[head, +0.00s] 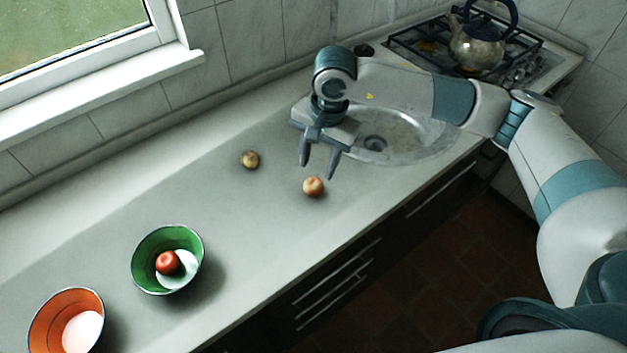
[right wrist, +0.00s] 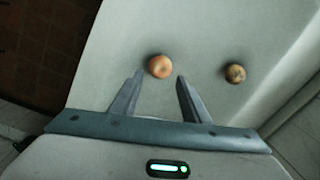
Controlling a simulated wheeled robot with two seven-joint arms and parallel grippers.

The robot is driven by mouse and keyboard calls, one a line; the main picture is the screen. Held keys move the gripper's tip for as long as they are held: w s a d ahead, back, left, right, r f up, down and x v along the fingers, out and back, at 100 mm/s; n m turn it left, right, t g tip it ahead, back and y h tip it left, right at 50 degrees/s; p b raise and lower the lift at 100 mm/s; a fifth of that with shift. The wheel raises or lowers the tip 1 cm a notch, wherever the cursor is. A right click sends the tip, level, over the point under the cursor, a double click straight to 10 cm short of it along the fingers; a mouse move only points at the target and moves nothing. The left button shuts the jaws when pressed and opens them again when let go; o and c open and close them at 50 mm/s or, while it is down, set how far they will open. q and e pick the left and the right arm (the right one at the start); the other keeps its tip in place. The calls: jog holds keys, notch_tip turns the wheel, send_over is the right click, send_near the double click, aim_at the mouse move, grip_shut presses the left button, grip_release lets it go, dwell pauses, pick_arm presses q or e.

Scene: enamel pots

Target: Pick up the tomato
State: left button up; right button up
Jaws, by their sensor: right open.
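A red round tomato (head: 169,262) sits inside the green bowl (head: 141,279) at the lower left of the head view. My right gripper (head: 318,168) is open and empty, pointing down over the counter, well to the right of the tomato. A round orange-red fruit or vegetable (head: 313,187) lies on the counter just by the fingertips. In the right wrist view it shows (right wrist: 160,66) just beyond the open right gripper (right wrist: 158,82), apart from the fingers. The tomato is outside the right wrist view. My left gripper is not in view.
A brownish round item (head: 250,159) lies on the counter (head: 225,205) near the wall. An orange bowl (head: 42,318) stands at the lower left. A sink (head: 425,150) and a stove with a kettle (head: 478,48) are behind my right arm. Counter between gripper and green bowl is clear.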

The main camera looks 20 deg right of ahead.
aim_at(315, 181)
notch_tip(315, 181, down, 2)
jog(key=shift+w+a+f+p, duration=0.1)
jog(key=shift+a+p, duration=0.05)
jog(key=shift+p, duration=0.2)
jog(key=shift+f, duration=0.5)
jog(key=shift+w+f+p, duration=0.2)
jog(key=shift+f+p, duration=0.45)
jog(key=shift+p, duration=0.3)
jog(key=f, duration=0.1)
jog(key=f+p, duration=0.1)
jog(key=f, duration=0.1)
jog(key=shift+w+p, duration=0.25)
jog(key=shift+p, duration=0.05)
jog(key=shift+f, duration=0.4)
jog(key=c, duration=0.7)
